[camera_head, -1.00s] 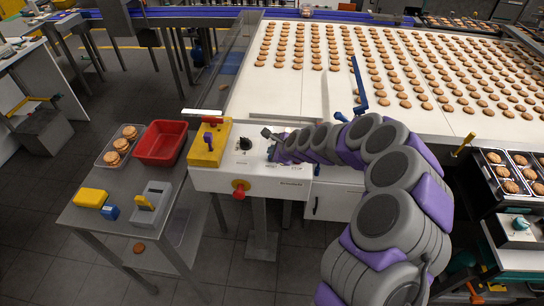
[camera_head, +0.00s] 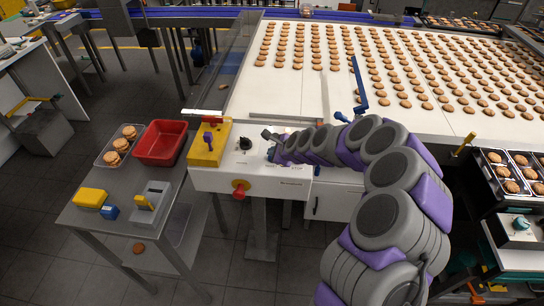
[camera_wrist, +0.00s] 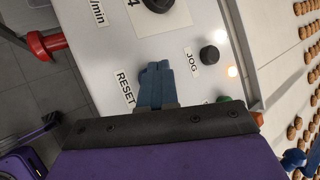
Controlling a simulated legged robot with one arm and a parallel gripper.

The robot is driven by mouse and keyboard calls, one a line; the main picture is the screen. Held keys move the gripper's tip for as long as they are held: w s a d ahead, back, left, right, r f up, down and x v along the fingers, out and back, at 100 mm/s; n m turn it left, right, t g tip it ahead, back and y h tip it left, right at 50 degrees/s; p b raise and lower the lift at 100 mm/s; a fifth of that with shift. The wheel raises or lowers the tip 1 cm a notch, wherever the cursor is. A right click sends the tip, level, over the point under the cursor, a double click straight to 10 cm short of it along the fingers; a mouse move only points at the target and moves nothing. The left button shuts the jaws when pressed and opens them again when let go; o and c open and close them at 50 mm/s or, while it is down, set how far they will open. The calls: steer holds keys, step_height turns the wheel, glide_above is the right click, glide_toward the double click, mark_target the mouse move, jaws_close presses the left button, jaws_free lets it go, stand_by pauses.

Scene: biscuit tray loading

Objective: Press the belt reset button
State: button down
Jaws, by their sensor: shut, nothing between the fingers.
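The white control panel (camera_head: 225,182) stands at the front of the conveyor. In the wrist view, the RESET label (camera_wrist: 125,88) is printed on its face, just left of my gripper (camera_wrist: 156,72). My gripper's blue fingers are together and empty, with tips over the panel beside that label. I cannot make out the reset button apart from the fingers; they seem to cover its place. Whether the tips touch the panel or button cannot be told. In the head view, my gripper (camera_head: 272,152) is over the right part of the panel, partly hidden by my arm.
Close by on the panel are a black JOG button (camera_wrist: 209,55), a green button (camera_wrist: 224,99), a black dial (camera_wrist: 158,4) and a red emergency stop (camera_head: 239,192). A yellow block (camera_head: 206,152) sits at its left end. Biscuits lie on the belt (camera_head: 285,95) behind.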

steer(key=shift+f, duration=0.3)
steer(key=shift+r, duration=0.1)
stand_by(0.4)
steer(key=shift+r+p, duration=0.7)
steer(key=shift+r, duration=0.2)
steer(key=shift+r+p, duration=2)
steer(key=shift+r, duration=0.5)
